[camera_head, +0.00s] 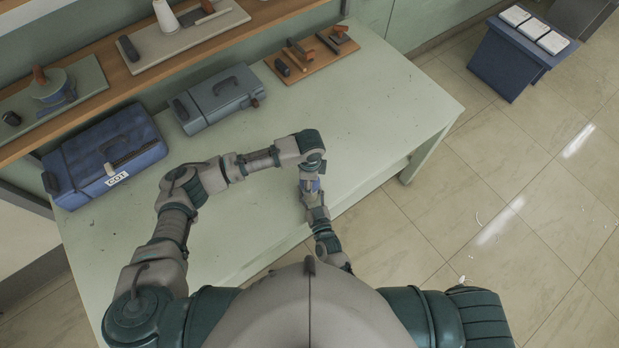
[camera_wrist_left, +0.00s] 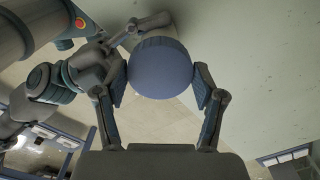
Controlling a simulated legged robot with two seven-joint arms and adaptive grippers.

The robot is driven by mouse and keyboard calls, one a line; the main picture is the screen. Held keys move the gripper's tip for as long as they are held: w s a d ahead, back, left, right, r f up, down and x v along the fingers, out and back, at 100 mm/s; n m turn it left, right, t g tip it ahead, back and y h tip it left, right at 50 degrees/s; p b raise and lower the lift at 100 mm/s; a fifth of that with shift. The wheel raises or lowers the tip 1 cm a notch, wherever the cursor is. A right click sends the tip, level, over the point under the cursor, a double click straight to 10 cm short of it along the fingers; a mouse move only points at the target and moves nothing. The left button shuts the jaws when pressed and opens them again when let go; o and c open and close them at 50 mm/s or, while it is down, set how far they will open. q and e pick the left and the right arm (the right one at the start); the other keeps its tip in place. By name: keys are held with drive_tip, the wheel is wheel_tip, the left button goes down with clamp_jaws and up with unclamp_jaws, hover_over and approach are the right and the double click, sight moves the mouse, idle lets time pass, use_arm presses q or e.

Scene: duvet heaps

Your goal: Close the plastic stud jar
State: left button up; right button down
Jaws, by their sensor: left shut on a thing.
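A round blue ribbed lid (camera_wrist_left: 160,68) sits between the two fingers of my left gripper (camera_wrist_left: 160,88) in the left wrist view. The fingers press on its opposite sides, and I look down on its top. My right gripper (camera_head: 315,207) reaches up from below, close under the left one. It also shows behind the lid in the left wrist view (camera_wrist_left: 140,30); its fingers are mostly hidden.
The pale green table (camera_head: 390,105) is clear around my grippers. A blue toolbox (camera_head: 105,155), a grey case (camera_head: 220,98) and a wooden board with tools (camera_head: 312,55) stand at the back. A shelf (camera_head: 150,65) runs behind them. A blue stand (camera_head: 510,60) is on the floor, far right.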

use_arm(q)
drive_tip(key=shift+f, duration=0.1)
drive_tip(key=shift+f, duration=0.8)
drive_tip(key=shift+f, duration=0.55)
